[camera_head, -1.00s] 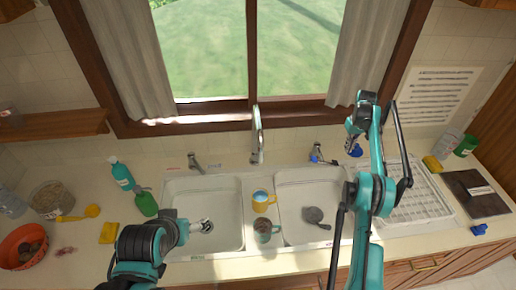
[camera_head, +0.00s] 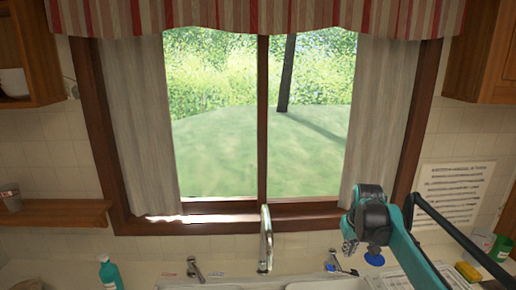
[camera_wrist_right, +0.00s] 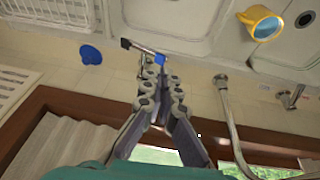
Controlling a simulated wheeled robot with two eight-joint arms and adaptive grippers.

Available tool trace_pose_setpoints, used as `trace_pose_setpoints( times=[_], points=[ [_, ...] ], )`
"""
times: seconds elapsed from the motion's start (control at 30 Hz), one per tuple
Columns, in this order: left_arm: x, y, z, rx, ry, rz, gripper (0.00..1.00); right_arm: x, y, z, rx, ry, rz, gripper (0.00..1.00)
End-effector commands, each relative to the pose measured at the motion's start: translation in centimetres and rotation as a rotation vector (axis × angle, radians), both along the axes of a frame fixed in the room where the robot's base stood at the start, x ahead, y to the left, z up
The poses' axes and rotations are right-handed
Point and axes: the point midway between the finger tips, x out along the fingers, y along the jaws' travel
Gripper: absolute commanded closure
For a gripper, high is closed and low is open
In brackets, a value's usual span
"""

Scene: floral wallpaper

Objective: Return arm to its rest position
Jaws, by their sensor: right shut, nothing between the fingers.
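My right arm rises at the right of the head view, teal and dark grey. Its gripper (camera_head: 349,245) is small there, beside the dark wrist joint and in front of the wall below the window. In the right wrist view the fingers of my right gripper (camera_wrist_right: 157,68) are together and empty. Past their tips is a small tap (camera_wrist_right: 145,49) with a blue part; I cannot tell whether they touch it. My left arm and gripper are outside both current views.
A tall faucet (camera_head: 265,238) and a small left tap (camera_head: 196,271) stand behind the sinks. A yellow mug (camera_wrist_right: 262,22) sits near a sink in the wrist view. A green bottle (camera_head: 110,274) is at the left. A wooden shelf (camera_head: 55,215) juts out at left.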

Motion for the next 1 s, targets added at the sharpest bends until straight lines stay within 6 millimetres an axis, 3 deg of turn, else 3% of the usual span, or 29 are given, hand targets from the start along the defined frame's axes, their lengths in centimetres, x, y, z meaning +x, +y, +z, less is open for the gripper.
trace_pose_setpoints(
  times=[0.03,0.27,0.47,0.6,0.8,1.0],
  points=[
    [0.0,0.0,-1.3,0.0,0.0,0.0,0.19,-2.1,1.1,-0.5,0.001,-0.021,0.0,1.0],
    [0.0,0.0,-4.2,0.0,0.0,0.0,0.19,-11.0,5.0,-2.6,0.009,-0.118,-0.005,1.0],
    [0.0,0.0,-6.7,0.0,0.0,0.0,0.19,-18.9,7.6,-7.1,0.025,-0.202,-0.008,1.0],
    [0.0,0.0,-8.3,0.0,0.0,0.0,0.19,-23.7,9.0,-11.3,0.04,-0.257,-0.01,1.0],
    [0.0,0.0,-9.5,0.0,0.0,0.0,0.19,-27.6,9.9,-15.8,0.057,-0.309,-0.011,1.0],
    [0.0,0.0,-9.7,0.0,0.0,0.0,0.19,-28.5,10.2,-16.9,0.062,-0.323,-0.013,1.0]
  ],
)
